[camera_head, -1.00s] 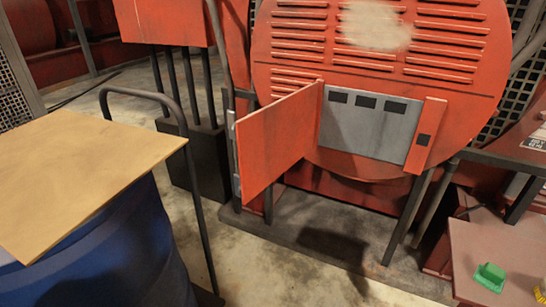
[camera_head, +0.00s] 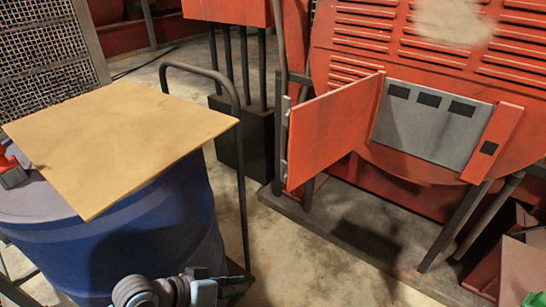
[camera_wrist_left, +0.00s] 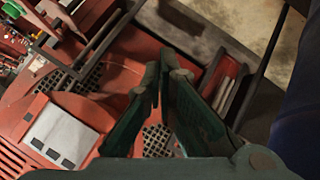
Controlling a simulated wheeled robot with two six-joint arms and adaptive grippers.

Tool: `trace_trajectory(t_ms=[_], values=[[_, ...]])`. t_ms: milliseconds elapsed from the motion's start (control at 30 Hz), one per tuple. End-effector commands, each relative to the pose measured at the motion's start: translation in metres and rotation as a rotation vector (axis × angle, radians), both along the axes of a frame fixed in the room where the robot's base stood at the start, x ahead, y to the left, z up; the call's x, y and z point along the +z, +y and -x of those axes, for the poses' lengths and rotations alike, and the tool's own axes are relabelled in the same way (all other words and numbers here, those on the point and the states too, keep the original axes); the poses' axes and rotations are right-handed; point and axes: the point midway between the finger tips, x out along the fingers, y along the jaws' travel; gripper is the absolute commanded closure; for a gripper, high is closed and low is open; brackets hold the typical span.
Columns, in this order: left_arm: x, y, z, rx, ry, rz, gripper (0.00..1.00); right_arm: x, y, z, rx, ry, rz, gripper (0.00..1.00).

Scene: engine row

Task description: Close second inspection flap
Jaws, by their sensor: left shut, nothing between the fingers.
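The inspection flap (camera_head: 335,130) is a flat orange-red panel. It stands open, swung out from the left edge of a grey recessed panel (camera_head: 430,125) with dark squares, on the round red engine housing. The grey panel also shows in the wrist view (camera_wrist_left: 60,132); the flap cannot be made out clearly there. My left arm's grey-blue wrist (camera_head: 165,292) is at the bottom of the head view, left of and well apart from the flap. My left gripper (camera_wrist_left: 167,72) shows dark green fingers, shut and empty, in the wrist view. My right gripper is out of view.
A blue barrel (camera_head: 150,240) with a tan board (camera_head: 125,135) on top stands at left. A dark tubular handle (camera_head: 238,130) rises between barrel and flap. Dark slanted legs (camera_head: 455,228) support the housing. Concrete floor (camera_head: 270,255) is open between barrel and engine.

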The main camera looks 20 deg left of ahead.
Motion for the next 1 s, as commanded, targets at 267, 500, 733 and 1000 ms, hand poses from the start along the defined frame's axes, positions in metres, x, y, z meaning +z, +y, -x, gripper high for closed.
trace_trajectory(t_ms=[267, 500, 733, 1000], values=[[0.174, 0.016, -0.082, 0.122, 0.034, 0.759, 1.0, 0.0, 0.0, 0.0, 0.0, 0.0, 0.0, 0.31], [0.241, 0.036, -0.11, 0.195, 0.085, 1.033, 1.0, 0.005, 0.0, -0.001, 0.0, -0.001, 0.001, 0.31], [0.243, 0.006, -0.136, 0.195, 0.088, 1.036, 1.0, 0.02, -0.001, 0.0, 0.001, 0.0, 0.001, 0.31], [0.239, -0.027, -0.166, 0.197, 0.09, 1.029, 1.0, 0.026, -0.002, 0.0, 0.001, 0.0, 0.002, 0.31]])
